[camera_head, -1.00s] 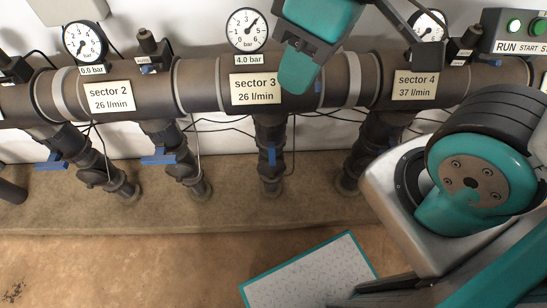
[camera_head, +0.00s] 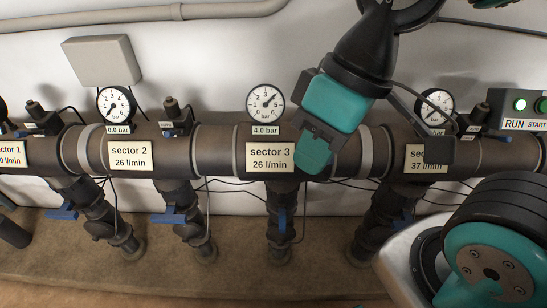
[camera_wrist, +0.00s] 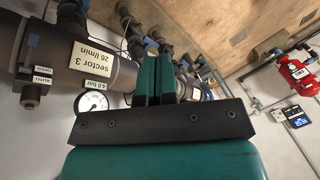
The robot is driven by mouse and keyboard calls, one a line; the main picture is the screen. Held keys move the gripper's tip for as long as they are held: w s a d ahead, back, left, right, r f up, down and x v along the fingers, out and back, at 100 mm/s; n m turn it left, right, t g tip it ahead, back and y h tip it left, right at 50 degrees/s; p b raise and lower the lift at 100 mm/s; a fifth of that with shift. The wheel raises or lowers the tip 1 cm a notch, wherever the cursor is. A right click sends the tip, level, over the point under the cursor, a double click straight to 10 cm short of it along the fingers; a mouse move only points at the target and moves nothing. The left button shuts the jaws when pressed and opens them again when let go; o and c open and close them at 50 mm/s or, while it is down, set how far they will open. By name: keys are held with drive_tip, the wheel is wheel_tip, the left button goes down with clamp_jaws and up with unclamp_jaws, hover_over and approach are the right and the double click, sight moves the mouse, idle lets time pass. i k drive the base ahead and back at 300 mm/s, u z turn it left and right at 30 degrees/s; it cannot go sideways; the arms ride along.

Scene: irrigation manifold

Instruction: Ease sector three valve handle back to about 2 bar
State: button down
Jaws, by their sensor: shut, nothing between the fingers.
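The sector 3 label (camera_head: 270,157) reads 26 l/min. The gauge (camera_head: 265,103) above it shows 4.0 bar on its tag. Below the label, a narrow blue valve handle (camera_head: 282,217) lies along the dark downward pipe. My gripper (camera_head: 313,158) is shut and empty, in front of the main pipe just right of the label and above the handle, apart from it. In the wrist view the two teal fingers (camera_wrist: 155,80) are together. The sector 3 label (camera_wrist: 92,58) and the 4.0 bar gauge (camera_wrist: 91,102) show left of them.
Neighbouring blue handles hang on the sector 2 branch (camera_head: 100,215) and the sector 4 branch (camera_head: 380,222). The sector 2 gauge (camera_head: 117,104) is tagged 0.0 bar. Thin black cables run behind the branches. A red device (camera_wrist: 297,75) is on the wall in the wrist view.

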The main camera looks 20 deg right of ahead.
sight(281, 210)
drive_tip(key=z, duration=3.4)
drive_tip(key=k, duration=1.45)
drive_tip(key=u, duration=1)
